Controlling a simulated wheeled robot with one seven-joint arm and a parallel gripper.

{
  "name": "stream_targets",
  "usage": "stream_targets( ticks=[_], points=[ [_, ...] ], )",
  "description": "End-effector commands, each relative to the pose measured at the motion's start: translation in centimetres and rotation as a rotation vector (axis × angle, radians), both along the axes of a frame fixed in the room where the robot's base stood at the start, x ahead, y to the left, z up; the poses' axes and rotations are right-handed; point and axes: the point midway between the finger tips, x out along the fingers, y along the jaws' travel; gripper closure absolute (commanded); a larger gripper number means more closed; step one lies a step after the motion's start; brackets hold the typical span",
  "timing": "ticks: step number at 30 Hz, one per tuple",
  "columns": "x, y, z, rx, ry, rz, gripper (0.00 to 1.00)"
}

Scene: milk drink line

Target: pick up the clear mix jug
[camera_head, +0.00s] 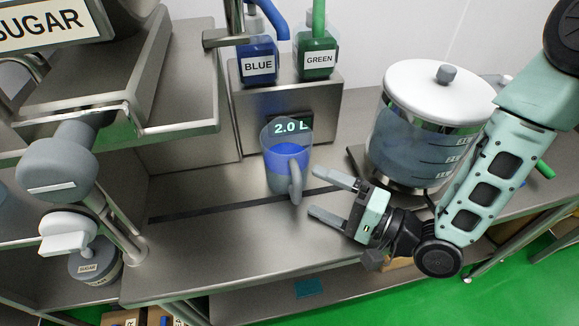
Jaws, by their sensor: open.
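The clear mix jug (280,178) stands upright on the steel counter, in front of the metal box with the 2.0 L display. It is see-through, with blue liquid inside, and its grey handle faces the front right. My gripper (320,195) is open and empty, just to the right of the jug. Its fingers point left toward the handle. In this view one finger lies close to the handle and the other lower and nearer the front. I cannot tell whether a finger touches the handle.
A large lidded tank (425,125) stands right of the jug, behind my arm. Blue (258,62) and green (317,55) dispensers sit on the metal box (250,105). A sugar hopper (95,100) and grey spout rise at the left. The counter's front (210,265) is clear.

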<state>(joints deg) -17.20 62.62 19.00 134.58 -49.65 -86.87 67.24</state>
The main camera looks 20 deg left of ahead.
Motion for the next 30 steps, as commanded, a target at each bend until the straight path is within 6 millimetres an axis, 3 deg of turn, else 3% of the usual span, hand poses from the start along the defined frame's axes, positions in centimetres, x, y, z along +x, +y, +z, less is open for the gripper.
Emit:
stream_targets(
  ticks=[7, 16, 24, 30],
  points=[
    [0.6, 3.4, 0.2, 0.001, -0.002, 0.002, 0.00],
    [0.7, 3.9, 0.0, 0.000, 0.000, 0.000, 0.00],
    [0.7, 3.9, 0.2, 0.003, -0.002, 0.000, 0.67],
    [0.8, 3.9, 0.2, 0.003, -0.002, 0.000, 0.67]
  ],
)
